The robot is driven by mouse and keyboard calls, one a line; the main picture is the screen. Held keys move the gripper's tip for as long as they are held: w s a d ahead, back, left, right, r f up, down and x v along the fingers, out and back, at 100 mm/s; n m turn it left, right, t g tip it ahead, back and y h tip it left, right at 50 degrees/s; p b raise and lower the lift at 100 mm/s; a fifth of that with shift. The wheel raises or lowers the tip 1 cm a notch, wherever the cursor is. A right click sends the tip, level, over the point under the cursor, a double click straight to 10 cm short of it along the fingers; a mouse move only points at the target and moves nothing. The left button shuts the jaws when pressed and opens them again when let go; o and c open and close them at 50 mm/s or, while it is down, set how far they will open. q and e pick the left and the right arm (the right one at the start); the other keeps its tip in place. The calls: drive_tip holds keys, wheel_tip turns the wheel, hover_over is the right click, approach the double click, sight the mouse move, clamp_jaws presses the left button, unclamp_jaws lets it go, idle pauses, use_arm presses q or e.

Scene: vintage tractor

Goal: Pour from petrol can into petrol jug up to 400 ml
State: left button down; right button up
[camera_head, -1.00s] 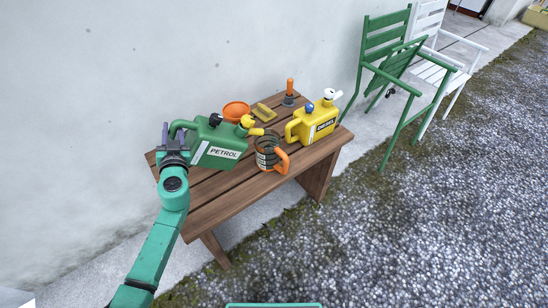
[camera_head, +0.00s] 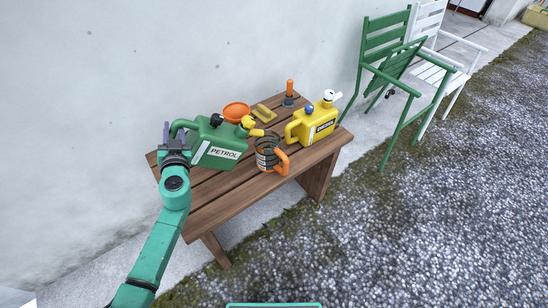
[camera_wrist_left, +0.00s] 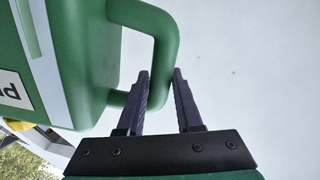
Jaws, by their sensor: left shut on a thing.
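The petrol can (camera_head: 215,158) is green with a "PETROL" label and a yellow spout that points right, toward the jug. The petrol jug (camera_head: 264,158), a see-through measuring jug with dark markings and an orange handle, stands just right of the can under the spout's tip. Its fill level is too small to tell. My right gripper is not in view.
The wooden table (camera_head: 222,202) also bears a yellow diesel can (camera_head: 313,128), an orange funnel (camera_head: 236,110), a yellow sponge-like block (camera_head: 263,113) and an orange-handled tool (camera_head: 289,92). A wall stands behind. Green (camera_head: 385,65) and white chairs stand at the right.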

sight(176, 121)
use_arm(q)
drive_tip(key=shift+w+d+r+m+p, duration=0.1)
drive_tip(key=shift+d+r+m+p, duration=0.05)
drive_tip(key=shift+r+p, duration=0.25)
drive_tip(key=shift+d+r+m+p, duration=0.15)
drive_tip(key=shift+r+p, duration=0.1)
drive_tip(key=shift+r, duration=0.25)
idle(1.4)
drive_tip(key=shift+w+d+r+p, duration=0.1)
drive_tip(key=shift+d+r+p, duration=0.15)
drive_tip(key=shift+r+p, duration=0.3)
drive_tip(key=shift+d+r+m, duration=0.1)
drive_tip(key=shift+r+m, duration=0.1)
drive_tip(key=shift+m, duration=0.2)
drive_tip(key=shift+d+r, duration=0.1)
drive_tip(key=shift+r, duration=0.05)
idle(3.1)
drive_tip(key=shift+w+d+r+m+p, duration=0.1)
drive_tip(key=shift+r+m+p, duration=0.1)
drive_tip(key=shift+m+p, duration=0.15)
idle(1.2)
